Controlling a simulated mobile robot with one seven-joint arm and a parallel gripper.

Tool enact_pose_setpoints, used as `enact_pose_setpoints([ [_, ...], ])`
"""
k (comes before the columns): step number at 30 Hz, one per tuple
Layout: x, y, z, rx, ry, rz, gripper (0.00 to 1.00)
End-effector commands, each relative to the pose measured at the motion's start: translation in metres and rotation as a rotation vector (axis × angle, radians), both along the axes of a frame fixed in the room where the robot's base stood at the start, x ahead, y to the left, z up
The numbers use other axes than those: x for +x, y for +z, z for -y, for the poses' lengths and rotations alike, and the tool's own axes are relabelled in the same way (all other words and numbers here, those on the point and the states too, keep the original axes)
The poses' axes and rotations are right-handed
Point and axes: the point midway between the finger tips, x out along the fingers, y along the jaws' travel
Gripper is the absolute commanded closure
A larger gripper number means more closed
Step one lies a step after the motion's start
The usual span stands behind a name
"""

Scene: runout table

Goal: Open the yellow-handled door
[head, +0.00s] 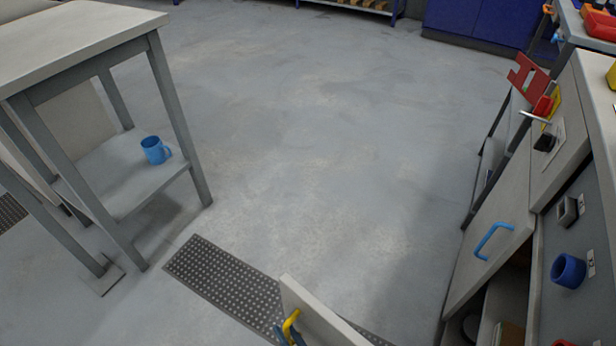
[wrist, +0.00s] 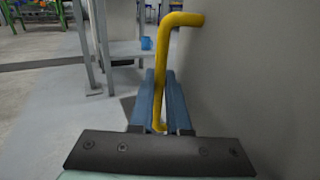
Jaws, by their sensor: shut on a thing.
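The yellow-handled door (head: 322,322) is a pale grey panel at the bottom of the head view, standing out over the floor. Its hinge side is out of frame. The bent yellow handle (head: 291,321) is on its left face. In the wrist view the handle (wrist: 181,20) rises between the two blue fingers of my gripper (wrist: 163,80), which is shut on it. The door's flat face (wrist: 255,70) fills the right side there. In the head view only a bit of my gripper (head: 286,338) shows at the handle, at the bottom edge.
A blue-handled door (head: 492,235) stands open at the right, with shelf contents behind it. A grey table (head: 80,35) with a blue mug (head: 155,150) on its lower shelf stands left. A dark perforated mat (head: 225,280) lies beside the yellow-handled door. The middle floor is clear.

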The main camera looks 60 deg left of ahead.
Motion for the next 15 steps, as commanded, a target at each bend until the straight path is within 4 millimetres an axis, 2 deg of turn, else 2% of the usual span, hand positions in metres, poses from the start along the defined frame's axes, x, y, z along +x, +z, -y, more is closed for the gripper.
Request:
enact_pose_setpoints([
  [6, -0.0084, 0.0002, 0.0009, -0.002, -0.019, 0.000, 1.00],
  [15, -0.0102, -0.0011, 0.0005, -0.003, -0.020, 0.001, 1.00],
])
